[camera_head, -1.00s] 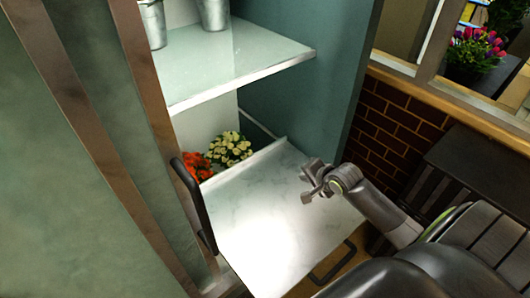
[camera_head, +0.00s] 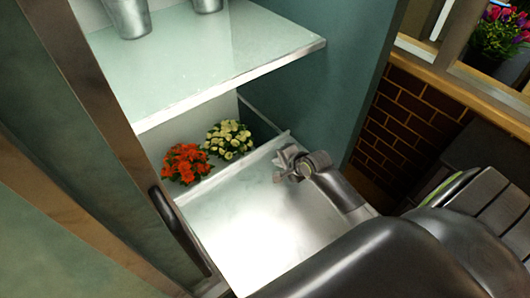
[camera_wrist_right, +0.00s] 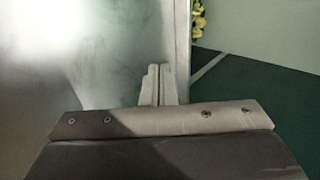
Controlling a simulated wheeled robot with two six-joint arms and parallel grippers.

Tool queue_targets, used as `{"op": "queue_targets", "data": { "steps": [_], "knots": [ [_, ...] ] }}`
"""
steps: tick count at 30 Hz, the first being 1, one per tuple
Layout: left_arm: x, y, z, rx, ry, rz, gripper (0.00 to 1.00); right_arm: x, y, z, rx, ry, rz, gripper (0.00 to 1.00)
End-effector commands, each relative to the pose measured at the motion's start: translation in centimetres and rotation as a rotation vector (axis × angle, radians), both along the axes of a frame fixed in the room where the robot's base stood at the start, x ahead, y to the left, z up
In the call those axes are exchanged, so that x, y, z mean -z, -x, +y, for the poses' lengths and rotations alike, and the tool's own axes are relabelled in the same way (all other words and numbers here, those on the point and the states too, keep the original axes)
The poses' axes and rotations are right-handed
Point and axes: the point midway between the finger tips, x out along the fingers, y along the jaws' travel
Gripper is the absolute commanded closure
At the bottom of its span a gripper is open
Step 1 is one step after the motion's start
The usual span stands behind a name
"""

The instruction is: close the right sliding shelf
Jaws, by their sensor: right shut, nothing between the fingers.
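The sliding shelf (camera_head: 235,220) is a pale, shiny panel with a raised rim, standing out from the lower part of the cabinet. It also fills the left of the right wrist view (camera_wrist_right: 70,60). My right gripper (camera_head: 283,160) is shut and empty, over the shelf near its raised back rim. In the right wrist view its closed fingers (camera_wrist_right: 158,83) lie just left of that rim. I cannot tell whether they touch it. My right arm hides the shelf's front right part. My left gripper is not in view.
Red flowers (camera_head: 184,163) and cream flowers (camera_head: 229,140) stand behind the shelf's rim. A fixed upper shelf (camera_head: 210,60) holds metal buckets (camera_head: 128,17). A door with a dark handle (camera_head: 178,231) is at left. The teal cabinet wall (camera_head: 330,75) bounds the right.

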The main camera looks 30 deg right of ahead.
Motion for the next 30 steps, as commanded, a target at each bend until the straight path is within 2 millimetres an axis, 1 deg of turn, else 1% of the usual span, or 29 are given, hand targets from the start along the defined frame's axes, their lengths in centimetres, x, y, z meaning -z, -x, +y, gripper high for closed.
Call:
{"op": "queue_targets", "data": {
  "steps": [2,6,9,10,11,15,19,24,30],
  "knots": [
    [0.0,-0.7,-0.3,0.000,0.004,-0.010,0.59,0.8,-0.9,0.2,0.001,-0.002,0.000,1.00],
    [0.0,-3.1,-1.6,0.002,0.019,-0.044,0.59,2.1,-2.2,0.3,0.000,-0.001,0.001,1.00],
    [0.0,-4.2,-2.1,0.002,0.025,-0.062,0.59,3.0,-3.2,0.5,0.001,-0.002,0.000,1.00],
    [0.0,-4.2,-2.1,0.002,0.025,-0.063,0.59,3.2,-3.4,0.6,0.001,-0.002,0.001,1.00],
    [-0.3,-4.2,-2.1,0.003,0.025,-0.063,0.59,2.9,-4.0,0.6,-0.001,-0.001,-0.002,1.00],
    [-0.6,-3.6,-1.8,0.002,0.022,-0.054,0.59,2.9,-5.6,0.8,0.001,-0.001,0.000,1.00],
    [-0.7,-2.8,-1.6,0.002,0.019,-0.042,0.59,3.0,-6.6,0.9,0.000,0.000,0.000,1.00],
    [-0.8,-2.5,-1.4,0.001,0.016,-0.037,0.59,3.0,-7.1,1.0,-0.001,0.001,-0.001,1.00],
    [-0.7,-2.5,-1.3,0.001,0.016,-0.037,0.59,3.0,-7.2,1.0,-0.001,0.001,0.000,1.00]
  ]
}}
